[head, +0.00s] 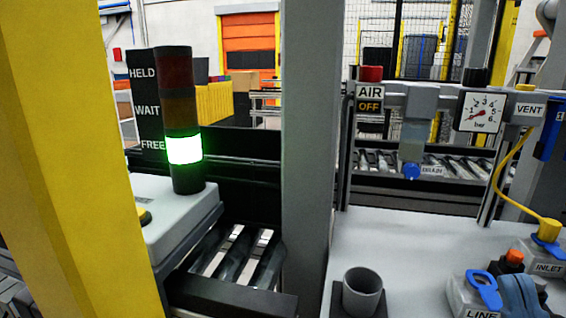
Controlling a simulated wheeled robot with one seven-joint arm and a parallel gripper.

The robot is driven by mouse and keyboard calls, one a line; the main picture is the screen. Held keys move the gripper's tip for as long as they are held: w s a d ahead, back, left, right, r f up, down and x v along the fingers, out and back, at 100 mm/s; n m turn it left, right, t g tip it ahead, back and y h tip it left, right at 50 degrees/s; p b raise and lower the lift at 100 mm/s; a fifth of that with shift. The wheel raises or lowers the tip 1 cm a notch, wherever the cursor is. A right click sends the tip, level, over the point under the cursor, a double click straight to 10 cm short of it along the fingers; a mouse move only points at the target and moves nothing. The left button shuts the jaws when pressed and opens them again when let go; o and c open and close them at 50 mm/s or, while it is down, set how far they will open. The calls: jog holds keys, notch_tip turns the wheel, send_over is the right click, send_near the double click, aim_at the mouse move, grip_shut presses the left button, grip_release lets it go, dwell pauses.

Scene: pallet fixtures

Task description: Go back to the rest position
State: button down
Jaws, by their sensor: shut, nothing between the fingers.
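My gripper and arm do not show in the head view, so I cannot see where the gripper stands or what is near it. A signal tower (180,120) stands at left with plates reading HELD, WAIT and FREE; its FREE segment (184,149) is lit green. At right an AIR sign (369,98) reads OFF beneath a red knob (371,73). A pressure gauge (483,111) in bar has its needle toward the lower left.
A yellow post (75,150) and a grey upright (306,150) stand close in front. Rollers (238,255) lie between them. A grey cup (362,290) sits on the pale bench (400,240). Blue-tagged LINE (485,290) and INLET (547,250) fittings stand right, with a yellow hose (502,170).

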jog(key=s+f+m+g+h+p, duration=0.1)
jog(key=s+f+m+g, duration=0.6)
jog(key=s+f+g, duration=0.5)
jog(key=s+f, duration=0.6)
jog(key=s, duration=0.4)
jog(key=shift+s+d+f+g, duration=0.25)
jog(key=shift+f+g, duration=0.05)
jog(key=shift+g, duration=0.1)
